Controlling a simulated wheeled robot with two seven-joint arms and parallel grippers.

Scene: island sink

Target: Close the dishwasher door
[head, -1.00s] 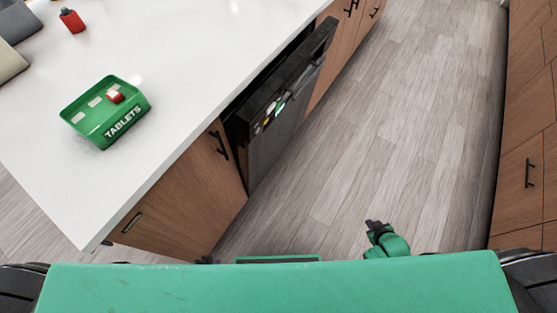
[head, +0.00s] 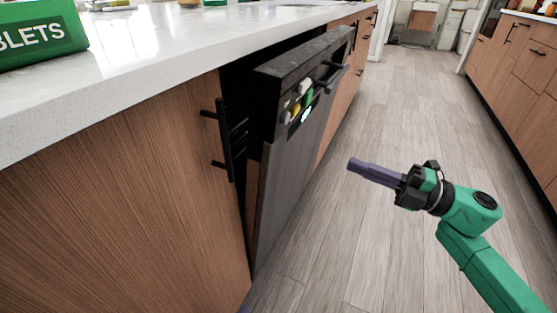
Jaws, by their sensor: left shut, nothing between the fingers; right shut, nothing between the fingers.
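The dishwasher door (head: 288,185) is partly open, its top leaning out from under the counter with a dark gap behind it. It has a dark top edge, a black bar handle (head: 333,78) and several coloured marks on its front. My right gripper (head: 352,164) has purple fingers that are shut and empty. It appears over the floor to the right of the door, apart from it, pointing left. Only a small purple tip of my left gripper (head: 245,309) shows at the bottom edge, by the foot of the cabinet; the rest is out of frame.
A white counter (head: 160,65) runs above the wooden cabinet (head: 110,190), which has black handles beside the door. A green tablets box (head: 40,35) stands on the counter at the upper left. The wooden floor (head: 400,110) is open between the island and the right-hand cabinets (head: 520,75).

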